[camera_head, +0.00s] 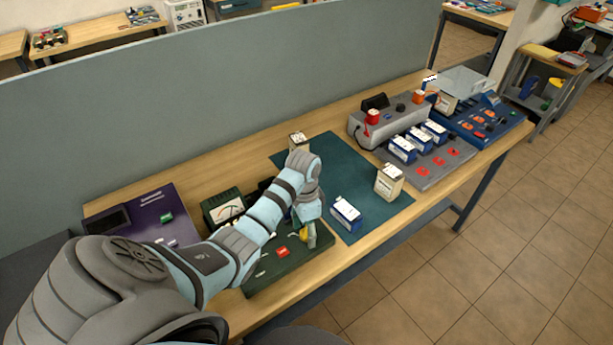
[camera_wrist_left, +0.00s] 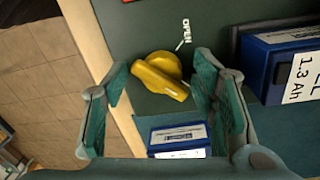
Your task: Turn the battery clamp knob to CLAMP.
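The yellow clamp knob (camera_wrist_left: 160,76) sits on the dark green panel in the left wrist view, with a white OPEN label (camera_wrist_left: 184,34) beside it. Its grip bar lies slanted, and its end away from OPEN points to the lower right. My left gripper (camera_wrist_left: 162,84) is open, with one finger on each side of the knob; I cannot tell whether either touches it. In the head view my left gripper (camera_head: 308,232) points down over the dark green tester (camera_head: 290,266) and mostly hides the knob. My right gripper is not in view.
A blue battery labelled 1.3 Ah (camera_wrist_left: 292,70) sits beside the knob. Another blue battery (camera_head: 345,213) and a cream battery (camera_head: 389,181) stand on the teal mat (camera_head: 345,165). A purple device (camera_head: 150,215) lies left; a grey charger (camera_head: 425,168) stands right. The table's front edge is close.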

